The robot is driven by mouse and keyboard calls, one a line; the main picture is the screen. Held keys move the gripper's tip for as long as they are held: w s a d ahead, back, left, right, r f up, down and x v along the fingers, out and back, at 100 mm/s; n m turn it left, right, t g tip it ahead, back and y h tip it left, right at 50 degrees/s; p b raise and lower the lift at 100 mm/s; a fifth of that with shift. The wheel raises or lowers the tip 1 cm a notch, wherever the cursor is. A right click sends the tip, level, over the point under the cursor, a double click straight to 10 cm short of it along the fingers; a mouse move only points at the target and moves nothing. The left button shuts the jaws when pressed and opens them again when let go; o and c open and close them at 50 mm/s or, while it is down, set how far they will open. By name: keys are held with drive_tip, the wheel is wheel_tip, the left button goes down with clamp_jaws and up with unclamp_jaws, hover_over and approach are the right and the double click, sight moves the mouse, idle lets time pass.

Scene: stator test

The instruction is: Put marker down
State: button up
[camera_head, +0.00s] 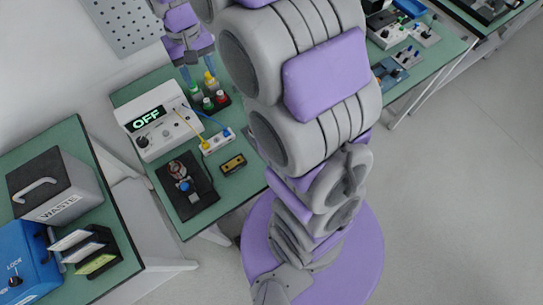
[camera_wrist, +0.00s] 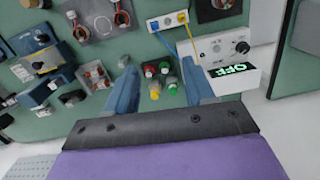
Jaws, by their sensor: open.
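A cluster of small marker-like items stands beside the white tester. A red-capped one (camera_head: 208,103), a green-capped one (camera_head: 221,96) and a yellow-topped one (camera_head: 210,79) show in the head view. They stand in or by a dark holder (camera_head: 226,102). In the wrist view I see red (camera_wrist: 149,72), yellow (camera_wrist: 154,91) and green (camera_wrist: 172,87) tops between my fingers. My gripper (camera_wrist: 157,68) is open, with its two blue fingers apart on either side of the cluster. It also shows in the head view (camera_head: 198,78). I cannot tell whether a finger touches any item.
The tester (camera_head: 158,118) reads OFF. Yellow and blue leads run to a white terminal block (camera_head: 217,141). A black mat (camera_head: 187,199) holds a stator-like part. A waste bin (camera_head: 55,185) and a blue lock box (camera_head: 22,262) stand on the left bench.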

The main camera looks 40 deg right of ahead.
drive_tip(key=s+n+g, duration=0.1)
drive_tip(key=s, duration=2.8)
drive_tip(key=shift+d+r, duration=0.35)
drive_tip(key=shift+r, duration=0.05)
